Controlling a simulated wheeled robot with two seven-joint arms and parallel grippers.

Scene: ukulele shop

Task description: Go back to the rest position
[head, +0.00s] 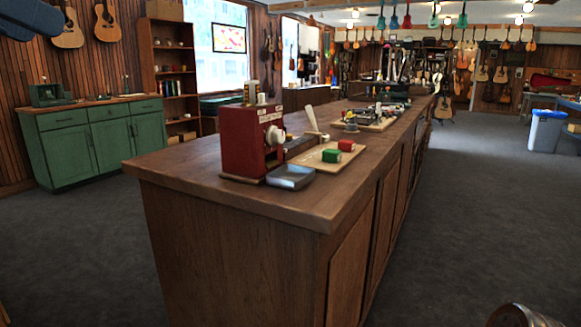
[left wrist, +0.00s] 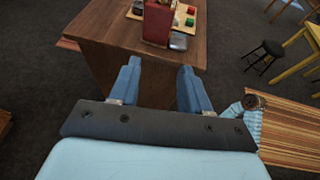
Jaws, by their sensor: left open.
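My left gripper (head: 32,20) shows only in part at the top left corner of the head view, as dark blue fingers raised high. In the left wrist view, its two blue fingers (left wrist: 158,82) are spread well apart with nothing between them. Past the fingertips lies the end of the brown wooden counter (left wrist: 120,28), well clear of them. The counter also fills the middle of the head view (head: 240,250). My right gripper cannot be made out in either view.
A red machine (head: 248,138) stands on the counter, beside a grey tray (head: 290,177) and a board with a green block (head: 331,156) and a red block (head: 346,145). Green cabinets (head: 90,145) stand left. Grey carpet (head: 470,220) is open at right. A black stool (left wrist: 270,48) stands apart.

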